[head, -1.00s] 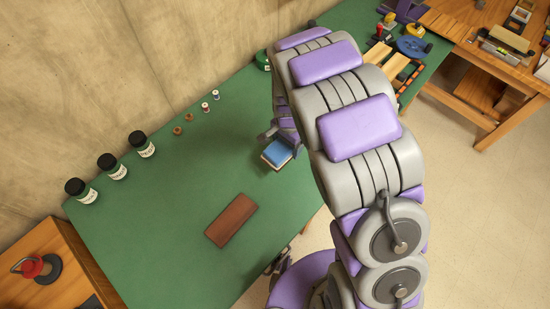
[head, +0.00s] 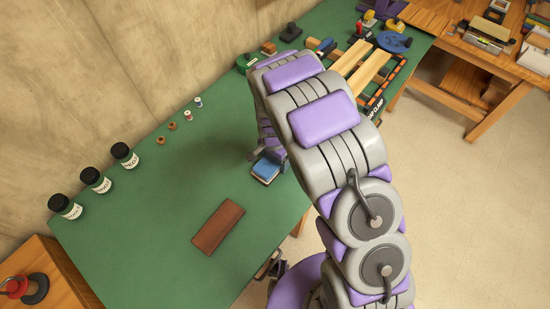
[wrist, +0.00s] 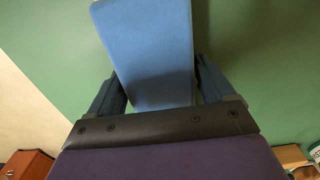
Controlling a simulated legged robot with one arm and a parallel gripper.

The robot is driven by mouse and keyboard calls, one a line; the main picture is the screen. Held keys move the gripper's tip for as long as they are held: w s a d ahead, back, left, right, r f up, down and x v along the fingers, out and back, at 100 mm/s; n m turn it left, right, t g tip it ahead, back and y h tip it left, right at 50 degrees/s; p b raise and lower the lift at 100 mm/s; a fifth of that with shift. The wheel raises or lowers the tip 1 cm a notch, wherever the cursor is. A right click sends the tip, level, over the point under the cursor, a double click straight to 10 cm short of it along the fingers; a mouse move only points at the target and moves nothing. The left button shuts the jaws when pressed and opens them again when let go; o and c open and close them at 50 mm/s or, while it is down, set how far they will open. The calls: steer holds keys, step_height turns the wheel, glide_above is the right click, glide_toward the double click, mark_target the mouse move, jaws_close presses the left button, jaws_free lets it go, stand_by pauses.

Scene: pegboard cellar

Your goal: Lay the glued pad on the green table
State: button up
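The glued pad (head: 266,171) is a blue block with a paler lower edge, seen at the end of my arm in the head view. In the wrist view the pad (wrist: 150,50) stretches out between the two fingers of my gripper (wrist: 160,88), which press on its sides. The gripper (head: 268,155) is partly hidden by my arm in the head view. The green table (head: 150,220) lies beneath the pad. A shadow shows beside the pad in the wrist view; I cannot tell whether its underside touches the table.
A reddish-brown slab (head: 218,227) lies on the table near the pad. Several dark-lidded jars (head: 95,180) and small spools (head: 187,115) line the wall side. Wooden slats (head: 362,65) and tools crowd the far end. Bare green surface surrounds the pad on its left.

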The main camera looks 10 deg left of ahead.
steer(key=shift+o, duration=1.4)
steer(key=shift+a+f, duration=0.1)
steer(key=shift+a, duration=0.6)
steer(key=shift+a+f, duration=0.1)
steer(key=shift+a, duration=0.35)
steer(key=shift+d, duration=0.6)
steer(key=shift+a+r, duration=0.1)
steer(key=shift+r, duration=0.3)
step_height(320, 180, up, 12)
steer(key=p, duration=0.2)
steer(key=shift+a+f+p, duration=0.2)
steer(key=shift+p, duration=0.1)
steer(key=shift+r, duration=0.1)
